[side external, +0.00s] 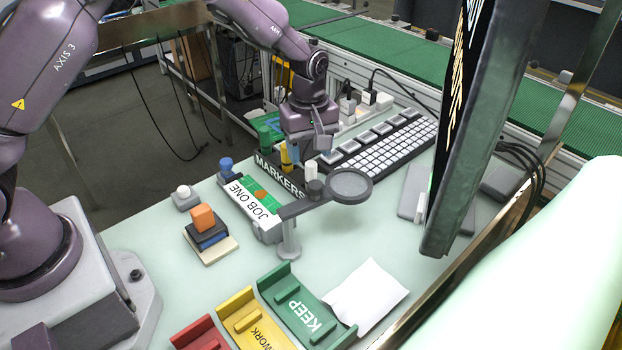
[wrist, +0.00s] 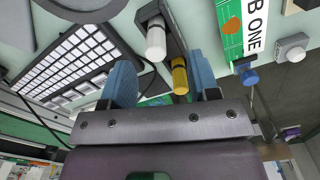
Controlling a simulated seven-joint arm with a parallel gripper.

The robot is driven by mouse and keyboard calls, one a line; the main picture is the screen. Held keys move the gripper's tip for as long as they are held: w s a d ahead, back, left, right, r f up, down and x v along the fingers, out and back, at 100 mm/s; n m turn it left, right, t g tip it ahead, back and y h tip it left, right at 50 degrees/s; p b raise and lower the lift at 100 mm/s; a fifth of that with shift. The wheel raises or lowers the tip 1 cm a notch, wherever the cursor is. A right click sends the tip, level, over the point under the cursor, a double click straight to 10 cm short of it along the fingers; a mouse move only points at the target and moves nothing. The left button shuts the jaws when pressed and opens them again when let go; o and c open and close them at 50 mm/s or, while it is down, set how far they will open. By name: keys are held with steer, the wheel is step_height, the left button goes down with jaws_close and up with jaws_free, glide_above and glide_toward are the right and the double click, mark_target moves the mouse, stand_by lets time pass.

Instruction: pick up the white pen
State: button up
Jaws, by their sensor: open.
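The white pen (side external: 311,170) stands upright in the dark holder labelled MARKERS (side external: 280,177). A yellow pen (side external: 285,155) stands in the same holder. In the wrist view the white pen (wrist: 155,40) shows beyond the fingertips, and the yellow pen (wrist: 179,77) appears close beside the right blue finger. My gripper (side external: 309,150) is above the holder, pointing down, with its blue fingers apart. In the wrist view my gripper (wrist: 158,65) has nothing clamped between its fingers. The lower part of the white pen is hidden by the holder.
A grey round-topped stand (side external: 350,184) rises just in front of the holder. A keyboard (side external: 385,145) lies behind it. The JOB ONE board (side external: 252,203) and a blue knob (side external: 226,164) are to the left. A green KEEP tray (side external: 302,305) and white paper (side external: 366,295) lie in front.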

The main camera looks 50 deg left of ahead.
mark_target(311, 163)
steer(key=shift+w+a+f, duration=0.1)
steer(key=shift+w+f, duration=0.1)
steer(key=shift+f, duration=1.4)
steer(key=shift+w+a+f, duration=0.1)
steer(key=shift+w+f, duration=0.05)
steer(key=shift+f, duration=1.4)
steer(key=shift+c, duration=0.4)
steer(key=c, duration=0.9)
